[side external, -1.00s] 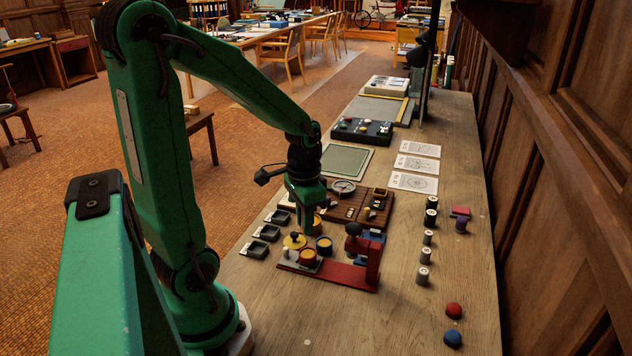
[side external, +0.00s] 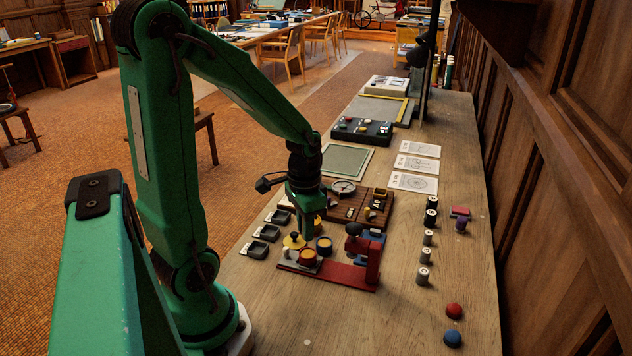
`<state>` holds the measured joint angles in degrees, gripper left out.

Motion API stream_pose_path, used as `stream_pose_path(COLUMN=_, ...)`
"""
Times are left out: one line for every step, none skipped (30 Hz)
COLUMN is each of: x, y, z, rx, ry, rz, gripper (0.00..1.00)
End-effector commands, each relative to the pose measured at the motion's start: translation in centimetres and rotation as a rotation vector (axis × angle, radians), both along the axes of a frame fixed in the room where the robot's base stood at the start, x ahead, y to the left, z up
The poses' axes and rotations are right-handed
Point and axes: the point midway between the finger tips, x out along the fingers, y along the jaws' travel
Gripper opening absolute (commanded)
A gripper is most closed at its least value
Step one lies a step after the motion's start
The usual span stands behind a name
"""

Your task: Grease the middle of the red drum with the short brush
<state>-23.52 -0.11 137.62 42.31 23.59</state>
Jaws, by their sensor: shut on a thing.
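My gripper (side external: 307,228) points down over the near left part of the bench, just behind a cluster of small round pots. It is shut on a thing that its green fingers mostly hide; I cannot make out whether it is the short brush. A short red drum (side external: 308,259) with a yellowish top stands in front of the gripper, on a plate at the left end of a red stand.
The red stand (side external: 347,277) has an upright post at its right end. Small dark trays (side external: 258,250) lie to the left. A brown wooden rack (side external: 376,207) lies behind. Several grey cylinders (side external: 424,275) line the right. The bench front is mostly clear.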

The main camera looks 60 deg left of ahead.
Motion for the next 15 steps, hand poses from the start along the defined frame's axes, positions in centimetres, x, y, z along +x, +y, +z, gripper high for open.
stream_pose_path(x=-0.1, y=0.0, z=-0.4, rx=-0.001, ry=0.003, rz=0.000, gripper=0.00)
stream_pose_path(x=0.0, y=0.0, z=-0.6, rx=-0.001, ry=0.003, rz=0.000, gripper=0.00)
stream_pose_path(x=0.0, y=0.0, z=-0.9, rx=-0.001, ry=0.002, rz=0.000, gripper=0.00)
stream_pose_path(x=-0.1, y=0.0, z=-1.1, rx=-0.001, ry=0.003, rz=0.000, gripper=0.00)
stream_pose_path(x=0.0, y=0.0, z=-1.3, rx=-0.001, ry=0.003, rz=0.000, gripper=0.00)
stream_pose_path(x=0.0, y=0.1, z=-1.6, rx=-0.001, ry=0.002, rz=0.000, gripper=0.00)
stream_pose_path(x=0.0, y=0.1, z=-1.8, rx=-0.001, ry=0.002, rz=0.000, gripper=0.00)
stream_pose_path(x=0.0, y=0.1, z=-2.0, rx=-0.001, ry=0.002, rz=0.000, gripper=0.00)
stream_pose_path(x=0.0, y=0.1, z=-2.2, rx=-0.001, ry=0.002, rz=0.000, gripper=0.00)
stream_pose_path(x=0.1, y=0.1, z=-2.4, rx=-0.001, ry=0.002, rz=0.000, gripper=0.00)
stream_pose_path(x=0.1, y=0.1, z=-2.6, rx=-0.001, ry=0.002, rz=0.000, gripper=0.00)
stream_pose_path(x=0.1, y=0.1, z=-2.8, rx=-0.001, ry=0.002, rz=0.000, gripper=0.00)
stream_pose_path(x=0.1, y=0.1, z=-3.0, rx=-0.001, ry=0.002, rz=0.000, gripper=0.00)
stream_pose_path(x=0.1, y=0.1, z=-3.1, rx=-0.001, ry=0.001, rz=0.000, gripper=0.00)
stream_pose_path(x=0.1, y=0.1, z=-3.3, rx=0.000, ry=0.001, rz=0.000, gripper=0.00)
